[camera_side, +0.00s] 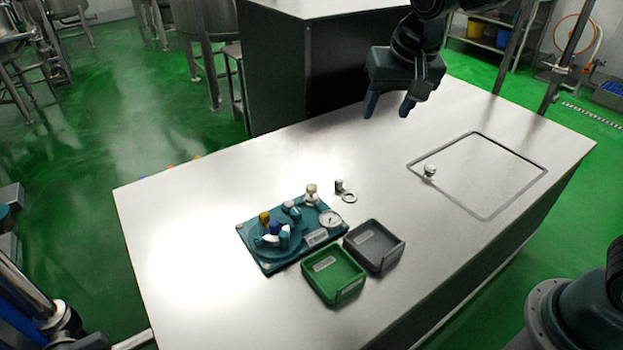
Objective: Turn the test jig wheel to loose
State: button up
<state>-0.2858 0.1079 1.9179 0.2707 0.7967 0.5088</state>
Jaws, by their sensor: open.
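The test jig (290,238) is a teal plate on the steel table, carrying several small fittings and a round gauge (331,219). A round teal part with a blue and white handle (273,234) sits at its left; it may be the wheel, but its setting is too small to read. A yellow-topped fitting (264,218) stands beside it. My gripper (388,106) is open and empty, fingers pointing down, above the far part of the table. It is well apart from the jig, up and to its right.
A green tray (353,288) and a grey tray (401,257) stand in front of the jig. A small metal cylinder (339,185) and a ring (349,197) lie behind it. A square outlined panel (519,163) with a knob (430,171) is at right. The table between is clear.

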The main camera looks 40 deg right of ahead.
jog(key=w+a+f+m+h, duration=0.1)
jog(key=w+a+f+m, duration=0.1)
jog(key=w+a+f, duration=0.6)
jog(key=m+h, duration=0.1)
jog(key=m, duration=0.1)
send_over(296, 211)
jog(key=s+a, duration=0.4)
notch_tip(296, 211, down, 13)
jog(key=shift+a+r+g, duration=0.1)
jog(key=shift+r+g, duration=0.05)
jog(key=shift+g, duration=0.15)
jog(key=x, duration=1.3)
jog(key=shift+w+f, duration=0.1)
jog(key=shift+f, duration=0.25)
jog(key=shift+c, duration=0.4)
jog(key=c, duration=0.9)
